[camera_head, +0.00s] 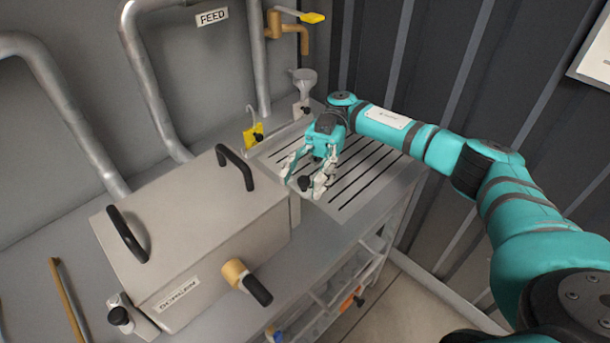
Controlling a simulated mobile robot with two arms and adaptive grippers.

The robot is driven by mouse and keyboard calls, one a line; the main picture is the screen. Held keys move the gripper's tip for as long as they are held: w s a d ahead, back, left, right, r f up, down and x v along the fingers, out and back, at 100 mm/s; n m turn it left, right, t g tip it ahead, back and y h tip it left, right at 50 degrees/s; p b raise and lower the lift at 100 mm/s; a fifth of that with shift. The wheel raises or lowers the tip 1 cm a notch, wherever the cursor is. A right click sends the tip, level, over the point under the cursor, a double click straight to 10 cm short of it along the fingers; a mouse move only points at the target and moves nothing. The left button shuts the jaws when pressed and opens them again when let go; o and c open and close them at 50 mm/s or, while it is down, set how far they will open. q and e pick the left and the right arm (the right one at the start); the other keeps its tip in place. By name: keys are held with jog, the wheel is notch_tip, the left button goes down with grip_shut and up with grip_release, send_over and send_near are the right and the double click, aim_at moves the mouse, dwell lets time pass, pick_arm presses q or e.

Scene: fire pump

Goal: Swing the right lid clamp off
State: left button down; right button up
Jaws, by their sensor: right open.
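The metal box (215,226) stands on the counter with a closed lid (183,214) that has two black handles. A second clamp with a black knob (120,316) is at the box's left front corner. My left gripper is not in view.
A slotted drain board (355,185) lies behind and right of the box. A valve with a black handle (257,290) sticks out from the box's front. A funnel (303,84), a yellow tag (253,133) and pipes stand at the back.

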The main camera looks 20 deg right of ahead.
aim_at(304, 179)
notch_tip(304, 179, up, 9)
jog(key=shift+r, duration=0.15)
dwell(0.6)
